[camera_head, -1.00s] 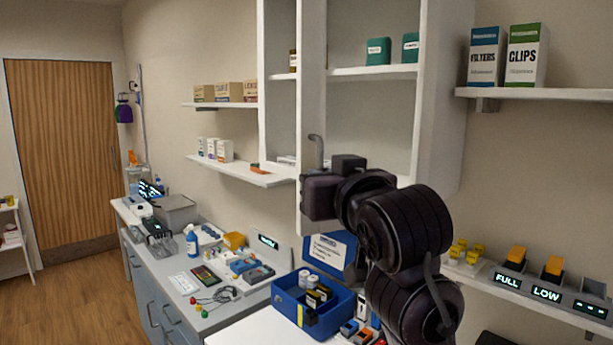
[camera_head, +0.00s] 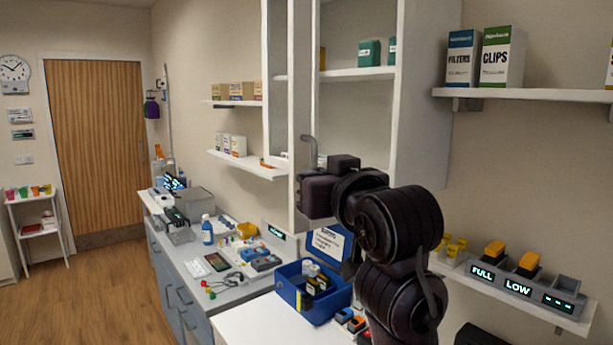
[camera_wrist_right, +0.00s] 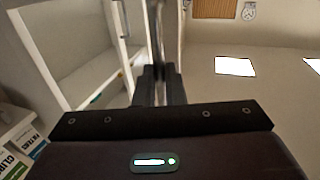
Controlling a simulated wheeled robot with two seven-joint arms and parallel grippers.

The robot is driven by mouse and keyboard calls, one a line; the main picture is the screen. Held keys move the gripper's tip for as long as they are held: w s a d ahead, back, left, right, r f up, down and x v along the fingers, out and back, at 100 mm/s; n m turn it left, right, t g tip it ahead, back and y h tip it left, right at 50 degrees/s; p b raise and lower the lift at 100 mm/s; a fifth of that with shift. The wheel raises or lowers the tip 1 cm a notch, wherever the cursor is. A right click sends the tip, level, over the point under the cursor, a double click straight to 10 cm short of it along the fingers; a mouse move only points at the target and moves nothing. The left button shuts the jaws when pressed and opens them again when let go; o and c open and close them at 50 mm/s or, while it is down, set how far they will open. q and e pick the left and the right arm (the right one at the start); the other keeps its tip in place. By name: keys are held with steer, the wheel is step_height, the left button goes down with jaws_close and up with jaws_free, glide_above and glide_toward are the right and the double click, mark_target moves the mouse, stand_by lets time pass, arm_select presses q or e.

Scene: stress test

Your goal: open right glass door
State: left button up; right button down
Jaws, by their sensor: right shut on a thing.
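The right glass door (camera_head: 301,70) of the white wall cabinet stands swung out from the cabinet, seen nearly edge-on in the head view. Its grey curved handle (camera_head: 309,143) shows above my right gripper (camera_head: 308,172). In the wrist view the handle (camera_wrist_right: 155,40) is a thin upright bar running down between the fingers of my right gripper (camera_wrist_right: 158,86), which is shut on it. My gripper body hides the handle's lower part in the head view. My left gripper is not in view.
The open cabinet (camera_head: 358,110) holds green boxes (camera_head: 369,53). Open floor (camera_head: 100,290) lies at left.

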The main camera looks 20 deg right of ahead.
steer(key=shift+d+r, duration=0.3)
steer(key=shift+r, duration=0.05)
steer(key=c, duration=1.8)
jaws_free()
steer(key=shift+c, duration=0.2)
steer(key=o, duration=0.3)
steer(key=shift+d+f, duration=0.15)
steer(key=shift+d, duration=0.45)
steer(key=shift+a+f, duration=0.15)
steer(key=shift+w, duration=0.1)
